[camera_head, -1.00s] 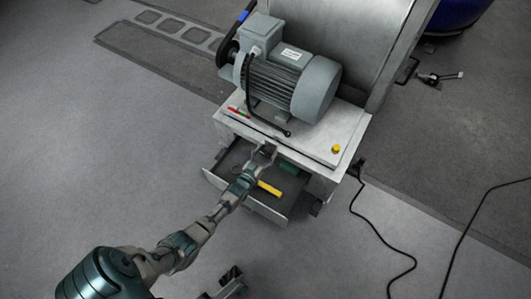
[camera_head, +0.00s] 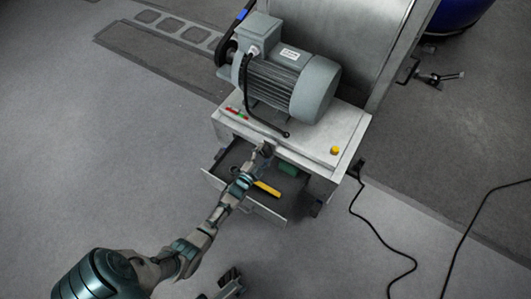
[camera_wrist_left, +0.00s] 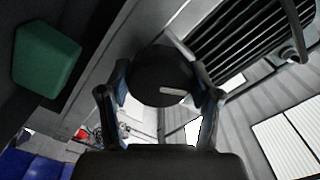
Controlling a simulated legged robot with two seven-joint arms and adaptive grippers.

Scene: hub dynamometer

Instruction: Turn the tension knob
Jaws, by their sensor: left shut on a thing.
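The tension knob (camera_wrist_left: 165,75) is a round black knob with a white mark on its face. It shows large in the left wrist view, on the pale metal cabinet. My left gripper (camera_wrist_left: 160,82) has one finger on each side of it and is shut on it. In the head view my left gripper (camera_head: 264,152) is at the cabinet's front, above the open drawer, and mostly hides the knob. A dark part of what looks like my right gripper (camera_head: 231,283) shows at the bottom edge; its jaws are unclear.
The open drawer (camera_head: 263,210) under my left wrist holds a yellow-handled tool (camera_head: 266,188) and a green block (camera_wrist_left: 45,58). A grey motor (camera_head: 290,80) stands on the cabinet, with a yellow button (camera_head: 335,150) at the right. Black cables lie on the floor at right.

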